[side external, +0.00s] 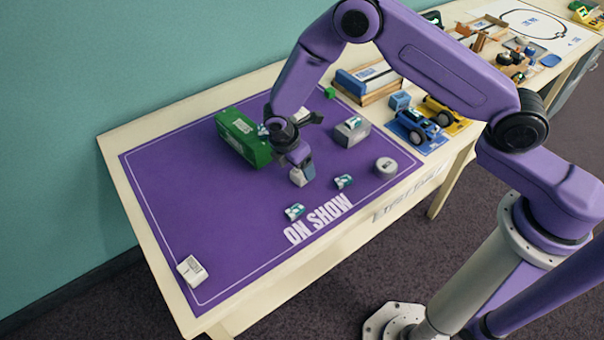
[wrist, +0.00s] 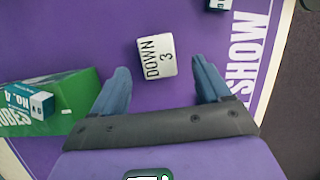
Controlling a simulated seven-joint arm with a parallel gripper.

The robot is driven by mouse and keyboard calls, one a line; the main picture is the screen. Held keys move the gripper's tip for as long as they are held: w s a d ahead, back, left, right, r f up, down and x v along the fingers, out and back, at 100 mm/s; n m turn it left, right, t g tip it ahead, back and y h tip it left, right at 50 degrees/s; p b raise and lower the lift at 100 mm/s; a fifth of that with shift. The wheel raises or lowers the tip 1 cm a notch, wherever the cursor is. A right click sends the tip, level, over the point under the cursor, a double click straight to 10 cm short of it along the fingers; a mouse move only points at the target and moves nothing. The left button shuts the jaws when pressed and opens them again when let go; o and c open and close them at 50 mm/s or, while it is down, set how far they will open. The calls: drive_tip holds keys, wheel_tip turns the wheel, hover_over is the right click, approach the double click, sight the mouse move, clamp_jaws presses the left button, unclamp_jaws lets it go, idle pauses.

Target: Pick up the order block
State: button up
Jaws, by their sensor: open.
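A white block (wrist: 157,57) lettered "DOWN 3", which I take to be the order block, lies on the purple mat in the wrist view. My gripper (wrist: 160,66) is open, with one blue finger to each side of the block's near end and a gap on both sides. Most of the block lies just beyond the fingertips in that view. In the side view my gripper (side external: 303,171) points down at the mat, and a pale face of the block (side external: 297,178) shows by the fingers. The rest of it is hidden there.
A green box (side external: 238,138) stands close to the left of my gripper. Small white-and-teal blocks (side external: 344,181) (side external: 294,211), a grey block (side external: 351,131) and a round grey piece (side external: 386,167) lie around. A white block (side external: 192,270) lies at lower left; the mat's left is clear.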

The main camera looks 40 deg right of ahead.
sight(300, 171)
drive_tip(key=x, duration=0.4)
drive_tip(key=shift+w+f, duration=0.1)
drive_tip(key=shift+f, duration=0.05)
drive_tip(key=c, duration=1.1)
drive_tip(key=shift+o, duration=0.2)
drive_tip(key=shift+r, duration=0.2)
